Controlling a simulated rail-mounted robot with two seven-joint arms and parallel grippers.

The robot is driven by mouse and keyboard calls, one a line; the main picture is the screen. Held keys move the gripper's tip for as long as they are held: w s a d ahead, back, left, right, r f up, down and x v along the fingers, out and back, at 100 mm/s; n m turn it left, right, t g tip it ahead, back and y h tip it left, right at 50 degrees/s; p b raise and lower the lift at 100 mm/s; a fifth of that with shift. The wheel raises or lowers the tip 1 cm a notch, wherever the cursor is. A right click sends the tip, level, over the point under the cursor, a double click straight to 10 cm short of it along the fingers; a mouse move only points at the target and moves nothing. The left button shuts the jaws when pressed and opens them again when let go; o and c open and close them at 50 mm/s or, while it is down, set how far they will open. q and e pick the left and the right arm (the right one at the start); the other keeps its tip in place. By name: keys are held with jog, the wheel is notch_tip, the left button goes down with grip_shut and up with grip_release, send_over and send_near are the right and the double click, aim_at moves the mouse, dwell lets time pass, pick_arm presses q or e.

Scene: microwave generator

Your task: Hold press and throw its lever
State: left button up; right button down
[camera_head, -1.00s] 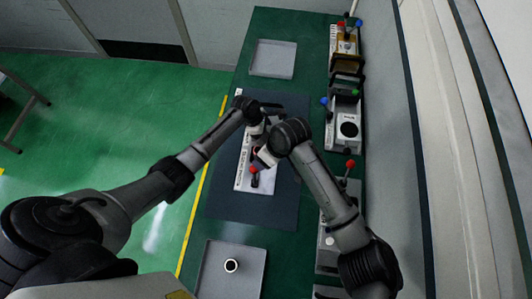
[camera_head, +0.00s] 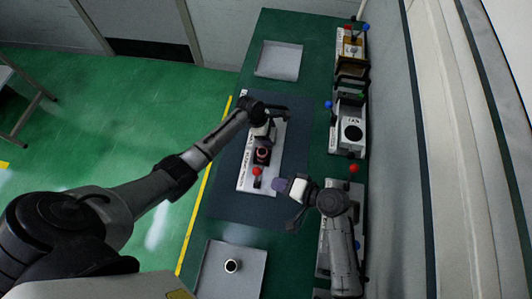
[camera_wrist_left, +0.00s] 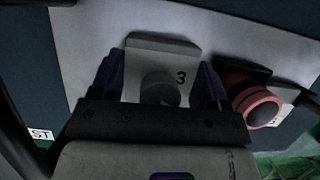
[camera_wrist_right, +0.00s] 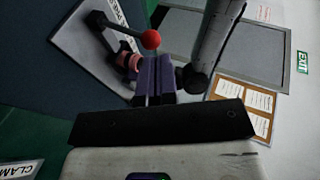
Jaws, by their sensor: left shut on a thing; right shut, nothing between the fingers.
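The press is a pale base plate (camera_head: 247,178) on the dark mat, with a pink-red cylinder (camera_head: 262,155) and a lever tipped by a red ball (camera_head: 257,171). My left gripper (camera_wrist_left: 160,85) is shut on the press's pale block (camera_wrist_left: 165,50) marked 3, one purple finger on each side. My right gripper (camera_head: 279,186) is shut and empty, right of the red ball and apart from it in the head view. In the right wrist view, the red ball (camera_wrist_right: 150,39) shows just beyond the purple fingertips (camera_wrist_right: 154,72); the lever's black arm runs to the left.
An empty grey tray (camera_head: 279,60) lies at the far end. A nearer tray (camera_head: 250,262) holds a small white-rimmed cylinder (camera_head: 232,266). Several devices, including a white box with a black disc (camera_head: 352,132), line the right edge. The mat (camera_head: 235,205) is clear in front of the press.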

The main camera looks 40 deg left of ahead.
jog(key=d+f+m+t+y, duration=0.2)
jog(key=d+m+t+y, duration=0.1)
jog(key=d+m, duration=0.5)
send_near(257, 177)
jog(key=a+r, duration=0.1)
jog(key=a, duration=0.5)
jog(key=shift+w+a+m+t, duration=0.3)
jog(key=shift+w+m+t, duration=0.05)
jog(key=shift+m+t, duration=0.05)
jog(key=shift+r, duration=0.15)
jog(key=shift+w+a+m+g+h, duration=0.15)
jog(key=shift+w+a+m+h, duration=0.25)
jog(key=shift+w, duration=0.2)
jog(key=shift+w+a+m+g+h, duration=0.15)
jog(key=shift+w+a+m+h, duration=0.15)
jog(key=shift+w+a, duration=0.25)
jog(key=shift+d, duration=0.1)
